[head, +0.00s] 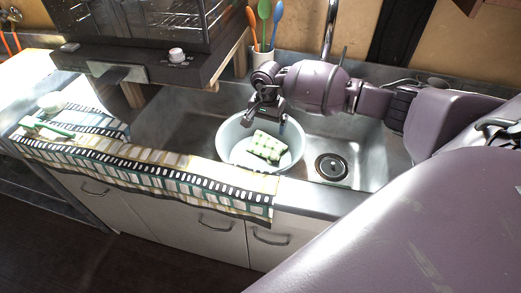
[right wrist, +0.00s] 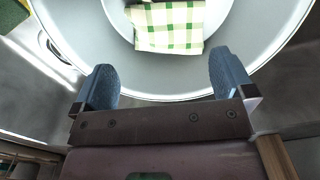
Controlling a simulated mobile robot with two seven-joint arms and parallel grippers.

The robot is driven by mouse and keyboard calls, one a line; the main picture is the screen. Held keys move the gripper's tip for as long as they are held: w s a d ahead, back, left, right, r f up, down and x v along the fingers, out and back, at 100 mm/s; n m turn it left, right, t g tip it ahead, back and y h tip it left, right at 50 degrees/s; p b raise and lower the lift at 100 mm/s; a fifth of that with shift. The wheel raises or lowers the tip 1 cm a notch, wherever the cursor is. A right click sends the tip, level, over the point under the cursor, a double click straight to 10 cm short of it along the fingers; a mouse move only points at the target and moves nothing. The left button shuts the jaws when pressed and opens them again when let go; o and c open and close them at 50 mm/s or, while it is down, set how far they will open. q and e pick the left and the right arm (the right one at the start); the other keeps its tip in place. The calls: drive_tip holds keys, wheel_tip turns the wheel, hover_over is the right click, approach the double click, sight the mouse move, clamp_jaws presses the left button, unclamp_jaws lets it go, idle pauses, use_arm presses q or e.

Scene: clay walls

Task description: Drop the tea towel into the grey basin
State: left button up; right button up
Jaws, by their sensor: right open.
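The tea towel (head: 267,146), pale with green checks, lies folded inside the grey basin (head: 230,147). The basin is round and stands in the metal sink. My right gripper (head: 266,118) is over the back part of the basin, with its fingers pointing down. In the right wrist view the two blue fingers (right wrist: 165,78) are wide apart with nothing between them. The towel (right wrist: 170,28) shows there beyond the fingertips, apart from them, on the bottom of the basin (right wrist: 270,62). My left gripper is not in view.
A drain (head: 331,167) shows in the sink, right of the basin. A patterned cloth (head: 165,166) covers the counter's front edge at left. A dark appliance (head: 150,60) overhangs the sink at back left. A crock (head: 262,63) of colourful utensils and a tap (head: 329,30) stand behind.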

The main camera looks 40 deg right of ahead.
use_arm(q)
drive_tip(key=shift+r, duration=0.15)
use_arm(e)
drive_tip(key=shift+r, duration=0.3)
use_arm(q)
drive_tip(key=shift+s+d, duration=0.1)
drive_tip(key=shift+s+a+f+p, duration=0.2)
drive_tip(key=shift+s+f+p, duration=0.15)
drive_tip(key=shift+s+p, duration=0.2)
use_arm(e)
wheel_tip(320, 180, up, 11)
drive_tip(key=shift+f, duration=0.1)
